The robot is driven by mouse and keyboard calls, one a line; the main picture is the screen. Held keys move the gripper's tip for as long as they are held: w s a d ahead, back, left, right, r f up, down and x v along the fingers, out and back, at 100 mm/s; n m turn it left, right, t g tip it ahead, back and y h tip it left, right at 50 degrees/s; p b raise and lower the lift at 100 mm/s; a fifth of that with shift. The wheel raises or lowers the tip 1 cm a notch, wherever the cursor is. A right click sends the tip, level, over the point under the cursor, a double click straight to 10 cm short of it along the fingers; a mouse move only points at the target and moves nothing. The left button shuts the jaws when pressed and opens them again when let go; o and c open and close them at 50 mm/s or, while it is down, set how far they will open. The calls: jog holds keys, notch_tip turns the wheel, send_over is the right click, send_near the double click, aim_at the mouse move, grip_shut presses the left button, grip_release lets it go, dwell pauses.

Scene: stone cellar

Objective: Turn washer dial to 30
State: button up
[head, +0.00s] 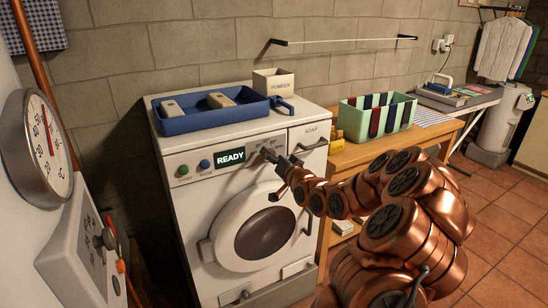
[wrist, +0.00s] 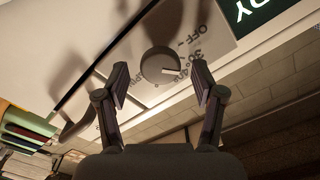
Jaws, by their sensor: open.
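The white washer (head: 182,225) stands against the wall with its round door shut and its display (head: 230,158) reading READY. In the wrist view, the round grey dial (wrist: 158,64) sits on the panel with OFF and 30° printed beside it. A light mark on the dial points rightward in that view, below the 30° label; the exact setting is hard to read. My gripper (wrist: 160,74) is open, with one finger on each side of the dial and gaps visible. In the head view, my gripper (head: 275,159) hides the dial.
A blue tray (head: 214,122) and a POWDER box (head: 273,81) sit on the washer top. Green and blue buttons (head: 194,168) are left of the display. A wooden table (head: 350,157) with a striped bin stands right. A wall gauge (head: 48,144) is at far left.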

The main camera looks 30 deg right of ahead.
jog(key=shift+s, duration=0.1)
jog(key=s, duration=0.7)
jog(key=shift+s+a, duration=0.15)
jog(key=shift+a, duration=0.2)
dwell(0.5)
jog(key=s+a+f+n+g+y, duration=0.1)
jog(key=s+a+f+n+g, duration=0.15)
jog(key=a, duration=0.25)
jog(key=s+a+f+n+g+p, duration=0.1)
jog(key=s+a+f+g, duration=0.1)
jog(key=a+g, duration=0.25)
jog(key=s+a+f+n+g+y, duration=0.1)
jog(key=s+a+f+n+g, duration=0.15)
jog(key=a, duration=0.25)
jog(key=s+a+r+n+g, duration=0.1)
jog(key=s+a+g, duration=0.2)
jog(key=s, duration=0.7)
jog(key=s+a+r+n+g+p, duration=0.1)
jog(key=s+a+g, duration=0.3)
jog(key=s, duration=0.7)
jog(key=s+a+r+g, duration=0.3)
jog(key=s+a, duration=0.3)
jog(key=s, duration=0.5)
jog(key=shift+n+p, duration=0.35)
jog(key=shift+n, duration=0.05)
